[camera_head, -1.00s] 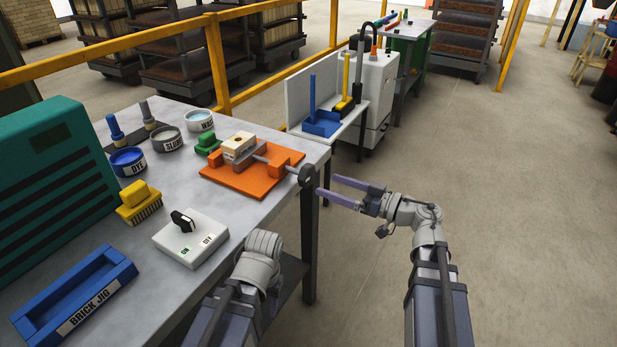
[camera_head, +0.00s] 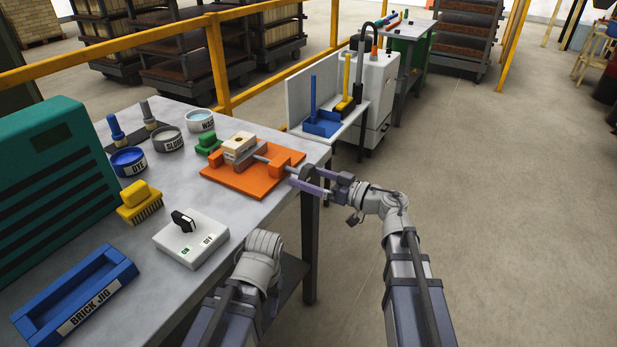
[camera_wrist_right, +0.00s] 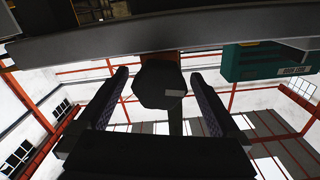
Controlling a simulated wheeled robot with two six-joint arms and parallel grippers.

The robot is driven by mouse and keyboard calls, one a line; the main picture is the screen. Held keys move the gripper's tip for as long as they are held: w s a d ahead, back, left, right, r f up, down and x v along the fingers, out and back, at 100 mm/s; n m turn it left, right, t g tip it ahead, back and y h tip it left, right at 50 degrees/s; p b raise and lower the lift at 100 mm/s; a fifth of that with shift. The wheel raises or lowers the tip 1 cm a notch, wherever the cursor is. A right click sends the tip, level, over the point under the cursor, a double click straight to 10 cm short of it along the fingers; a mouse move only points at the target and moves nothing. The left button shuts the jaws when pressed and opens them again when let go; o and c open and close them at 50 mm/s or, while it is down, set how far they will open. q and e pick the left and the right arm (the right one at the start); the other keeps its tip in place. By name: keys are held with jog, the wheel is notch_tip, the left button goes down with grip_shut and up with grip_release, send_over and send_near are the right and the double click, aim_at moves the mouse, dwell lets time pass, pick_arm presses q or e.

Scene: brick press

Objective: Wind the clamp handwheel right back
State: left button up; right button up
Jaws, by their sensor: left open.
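The clamp has an orange base (camera_head: 262,183) at the right end of the bench. A grey screw rod runs from its grey jaw plate (camera_head: 250,153) to a dark handwheel (camera_head: 307,172) past the bench edge. A cream block (camera_head: 239,146) sits against or close to the plate; I cannot tell which. My right gripper (camera_head: 305,177) is open around the handwheel. In the right wrist view, the dark many-sided handwheel (camera_wrist_right: 160,84) lies between the two fingers (camera_wrist_right: 159,98), with a gap on each side. My left arm's wrist shows low in the head view; its fingers are hidden.
A switch box (camera_head: 191,239), blue brick jig (camera_head: 75,296), yellow brush (camera_head: 139,202), green-handled brush (camera_head: 208,144) and several labelled pots stand on the bench (camera_head: 208,204). A small stand with a blue scoop (camera_head: 322,124) is behind the clamp. Floor to the right is clear.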

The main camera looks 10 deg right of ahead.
jog(key=c, duration=1.3)
jog(key=shift+n, duration=0.3)
jog(key=shift+n, duration=3.1)
jog(key=o, duration=1.3)
jog(key=shift+v, duration=3.9)
